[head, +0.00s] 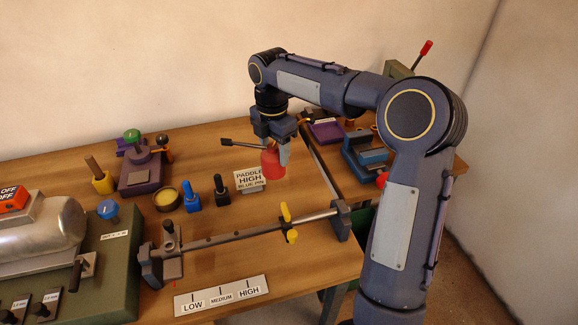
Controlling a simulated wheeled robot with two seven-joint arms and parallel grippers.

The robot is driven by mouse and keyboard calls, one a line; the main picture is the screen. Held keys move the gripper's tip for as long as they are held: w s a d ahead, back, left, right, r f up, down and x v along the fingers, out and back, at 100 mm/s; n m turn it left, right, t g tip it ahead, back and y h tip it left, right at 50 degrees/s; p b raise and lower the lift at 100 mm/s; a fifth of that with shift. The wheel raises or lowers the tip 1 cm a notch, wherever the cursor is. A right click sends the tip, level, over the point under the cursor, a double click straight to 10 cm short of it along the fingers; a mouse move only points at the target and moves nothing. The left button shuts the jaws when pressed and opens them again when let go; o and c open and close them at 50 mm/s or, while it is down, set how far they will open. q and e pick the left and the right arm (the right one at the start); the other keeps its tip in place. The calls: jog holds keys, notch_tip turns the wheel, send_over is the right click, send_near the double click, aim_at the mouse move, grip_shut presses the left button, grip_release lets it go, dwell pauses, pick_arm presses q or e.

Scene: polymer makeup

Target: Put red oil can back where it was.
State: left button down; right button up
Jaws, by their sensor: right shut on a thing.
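The red oil can (270,164) hangs upright below my right gripper (274,143), which is shut on its upper part. A dark spout or handle sticks out to the left of the can's top. The can is just right of and behind the "PADDLE HIGH BLUE PIN" sign (250,180). I cannot tell whether its base touches the table (215,150). My left gripper is not in view.
A grey rail fixture (240,236) with yellow clamps crosses the front. Blue (192,198) and black (221,192) bottles and a yellow tin (166,198) stand left of the sign. A purple device (140,175) is back left; a green-based machine (100,270) is front left.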

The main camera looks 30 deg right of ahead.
jog(key=shift+w+d+f, duration=0.15)
jog(key=shift+d+f, duration=0.65)
jog(key=shift+f, duration=0.7)
jog(key=shift+w+d+f, duration=0.2)
jog(key=shift+d+f, duration=0.65)
jog(key=shift+f, duration=0.6)
jog(key=shift+w+d+f, duration=0.15)
jog(key=shift+d+f, duration=0.65)
jog(key=shift+f, duration=0.7)
jog(key=shift+f, duration=0.15)
jog(key=o, duration=1.2)
